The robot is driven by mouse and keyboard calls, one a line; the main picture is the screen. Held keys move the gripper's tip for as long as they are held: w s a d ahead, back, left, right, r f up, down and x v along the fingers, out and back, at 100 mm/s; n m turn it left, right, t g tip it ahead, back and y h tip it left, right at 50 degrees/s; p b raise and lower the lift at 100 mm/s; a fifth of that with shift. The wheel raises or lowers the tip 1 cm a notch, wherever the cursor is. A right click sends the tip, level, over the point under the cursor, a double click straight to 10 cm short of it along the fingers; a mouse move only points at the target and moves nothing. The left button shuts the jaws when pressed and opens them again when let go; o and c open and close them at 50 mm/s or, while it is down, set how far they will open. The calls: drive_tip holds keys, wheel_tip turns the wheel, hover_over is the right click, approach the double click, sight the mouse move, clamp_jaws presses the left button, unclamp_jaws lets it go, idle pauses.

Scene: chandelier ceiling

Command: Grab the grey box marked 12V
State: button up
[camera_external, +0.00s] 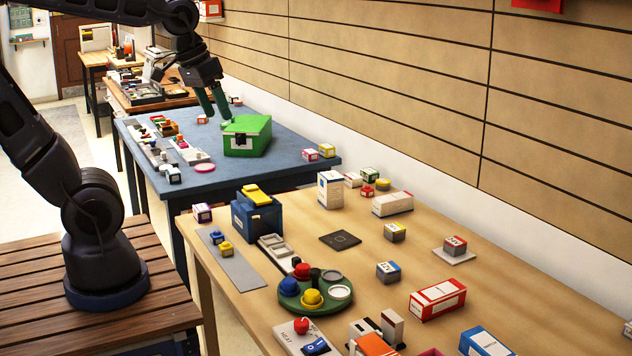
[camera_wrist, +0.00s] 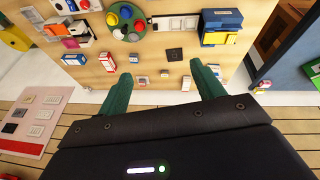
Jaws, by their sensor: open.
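Several small grey boxes with coloured bands stand on the beige table. One has a blue band (camera_external: 388,271), one a yellow band (camera_external: 395,232), and one a red band (camera_external: 455,246) and sits on a white plate (camera_external: 462,257). Their print is too small to tell surely which reads 12V. In the wrist view small boxes show between and beyond my fingers, one at the middle (camera_wrist: 164,74) and one further left (camera_wrist: 134,58). My gripper (camera_external: 213,103) is open and empty, raised above the tables. Its green fingers (camera_wrist: 163,88) are wide apart, touching nothing.
A green round tray (camera_external: 316,309) with coloured knobs, a blue box (camera_external: 257,217), a red-white carton (camera_external: 437,299) and white cartons (camera_external: 330,190) crowd the beige table. A dark square pad (camera_external: 340,240) lies mid-table with bare wood around it. A green box (camera_external: 247,136) stands on the blue table.

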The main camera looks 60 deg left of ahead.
drive_tip(key=w+d+f+n+g+h, duration=0.1)
drive_tip(key=w+d+f+n, duration=0.1)
drive_tip(key=w, duration=0.4)
drive_tip(key=w+d+f+n+g+h, duration=0.1)
drive_tip(key=w+d+n, duration=0.1)
drive_tip(key=w, duration=0.4)
drive_tip(key=n+g+h, duration=0.1)
drive_tip(key=n+g, duration=0.1)
drive_tip(key=n, duration=0.9)
hover_over(389, 266)
drive_tip(key=a, duration=0.3)
wheel_tip(389, 266, down, 26)
drive_tip(key=x, duration=0.5)
drive_tip(key=shift+w+f, duration=0.15)
drive_tip(key=shift+f, duration=0.05)
drive_tip(key=shift+a+x, duration=0.1)
drive_tip(key=shift+x, duration=1.2)
drive_tip(key=shift+a+x, duration=0.15)
drive_tip(key=shift+x, duration=1.1)
drive_tip(key=shift+h, duration=0.3)
drive_tip(key=c, duration=1.1)
